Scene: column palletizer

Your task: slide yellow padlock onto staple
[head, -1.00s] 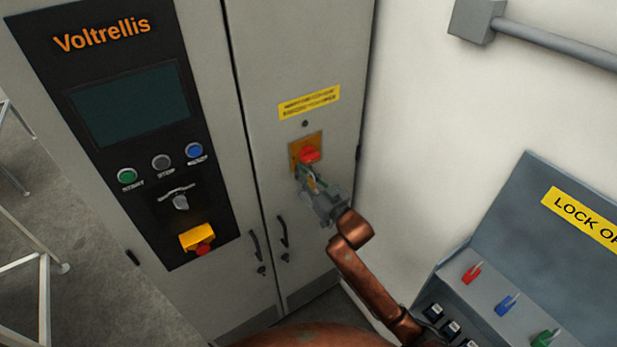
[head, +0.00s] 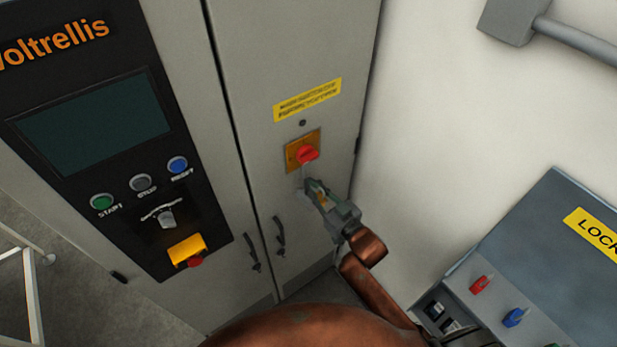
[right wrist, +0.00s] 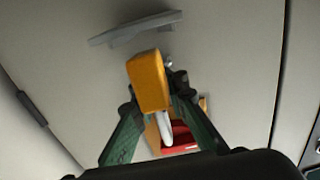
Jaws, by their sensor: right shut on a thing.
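The yellow padlock (right wrist: 148,80) is between the fingers of my right gripper (right wrist: 158,90), which is shut on it. Its pale shackle (right wrist: 164,127) points toward the red rotary switch handle in the right wrist view (right wrist: 180,138). In the head view my right gripper (head: 314,189) is just below the red switch handle (head: 307,154) on its yellow plate (head: 291,157). A pale part shows between gripper and switch; I cannot tell whether it is the shackle or the staple. I cannot make out the staple clearly. My left gripper is out of view.
A grey cabinet carries the switch, a yellow label (head: 308,100) and black door handles (head: 279,237). A black control panel (head: 100,150) is at left. A lockout station (head: 550,250) with red and blue padlocks stands at right, by the white wall.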

